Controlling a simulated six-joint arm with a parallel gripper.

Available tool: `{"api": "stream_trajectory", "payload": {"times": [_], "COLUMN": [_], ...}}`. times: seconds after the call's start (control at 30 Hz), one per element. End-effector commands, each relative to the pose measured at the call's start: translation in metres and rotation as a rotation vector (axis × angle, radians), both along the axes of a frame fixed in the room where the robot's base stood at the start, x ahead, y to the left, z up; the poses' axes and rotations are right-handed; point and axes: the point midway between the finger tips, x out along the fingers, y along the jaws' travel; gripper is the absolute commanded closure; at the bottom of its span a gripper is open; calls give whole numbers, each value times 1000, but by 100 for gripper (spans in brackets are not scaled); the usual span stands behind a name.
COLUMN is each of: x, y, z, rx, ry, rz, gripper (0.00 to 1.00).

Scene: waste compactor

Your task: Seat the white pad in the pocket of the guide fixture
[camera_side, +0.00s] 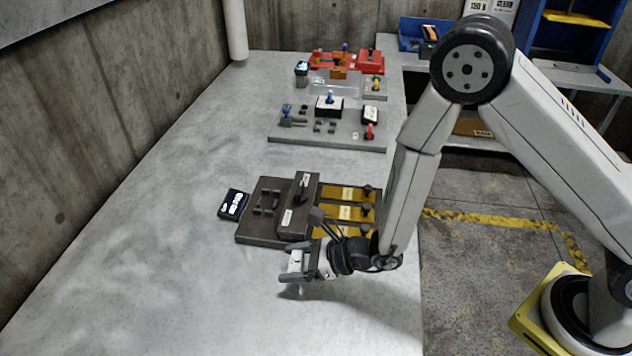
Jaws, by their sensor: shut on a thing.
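My gripper (298,264) is in front of the guide fixture, at its near right side, above the bare table. It is shut on the white pad (295,260), a small white piece that shows between the dark fingers. The fingers cover part of it. The dark brown guide fixture (252,234) lies on the table just behind the gripper. It carries a raised dark block with white labels and small dark posts. I cannot clearly make out its pocket from this view. The pad is apart from the fixture.
Yellow labelled strips (345,194) with dark knobs lie right of the block, partly behind my arm. A small black display box (233,204) stands left of the fixture. A grey board (330,142) with small parts and red trays (332,62) lie farther back. The table's left and front are clear.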

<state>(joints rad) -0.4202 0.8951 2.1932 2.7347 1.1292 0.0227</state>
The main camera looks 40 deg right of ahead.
Motion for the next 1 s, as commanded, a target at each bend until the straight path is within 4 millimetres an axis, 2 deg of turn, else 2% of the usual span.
{"api": "stream_trajectory", "payload": {"times": [0.5,1.0], "x": [0,0], "y": [0,0], "z": [-35,-40], "rx": [0,0], "ry": [1,1], "rz": [0,0], "gripper": [78,78]}}
